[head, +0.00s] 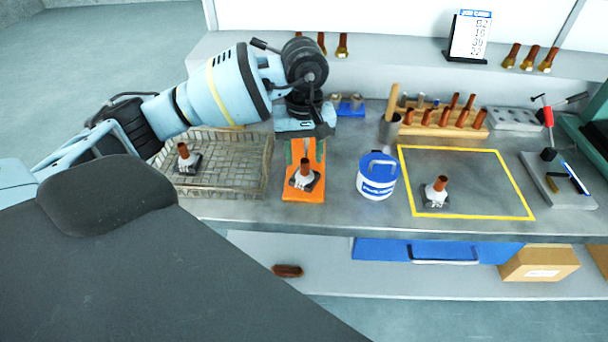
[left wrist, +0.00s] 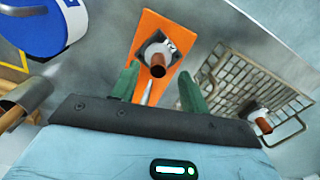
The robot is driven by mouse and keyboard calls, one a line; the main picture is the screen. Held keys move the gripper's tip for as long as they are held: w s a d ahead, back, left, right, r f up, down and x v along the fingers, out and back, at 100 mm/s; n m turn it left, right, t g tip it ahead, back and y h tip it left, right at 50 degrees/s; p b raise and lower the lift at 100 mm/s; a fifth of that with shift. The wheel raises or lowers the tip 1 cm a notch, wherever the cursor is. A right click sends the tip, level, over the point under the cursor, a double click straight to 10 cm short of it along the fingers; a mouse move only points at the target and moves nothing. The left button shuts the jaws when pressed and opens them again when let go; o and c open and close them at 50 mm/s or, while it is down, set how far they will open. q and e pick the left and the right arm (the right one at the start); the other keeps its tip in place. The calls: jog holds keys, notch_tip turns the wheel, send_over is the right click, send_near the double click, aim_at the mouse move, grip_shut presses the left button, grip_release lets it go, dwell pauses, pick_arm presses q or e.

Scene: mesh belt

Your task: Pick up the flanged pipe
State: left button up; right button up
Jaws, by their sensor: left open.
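Three flanged pipes show in the head view, each with a brown pipe on a grey-white flange and a dark square base. One flanged pipe (head: 305,176) stands on an orange block (head: 303,197), one (head: 185,158) is in the mesh tray (head: 252,190) on the left, and one (head: 437,192) is inside a yellow outline. My left gripper (head: 306,150) is open above the back of the orange block. In the left wrist view, the left gripper's green fingers (left wrist: 158,84) are apart with nothing between them, and the flanged pipe (left wrist: 156,56) lies beyond them. My right gripper is not in view.
A blue and white tub (head: 377,178) stands right of the orange block. A wooden rack with brown pipes (head: 440,122) is at the back. The yellow-outlined area (head: 480,175) is mostly clear. A tool stand (head: 555,180) is at the right.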

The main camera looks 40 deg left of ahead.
aim_at(305, 160)
pick_arm(q)
jog(key=shift+w+f, duration=0.1)
jog(key=shift+f, duration=1.55)
grip_shut()
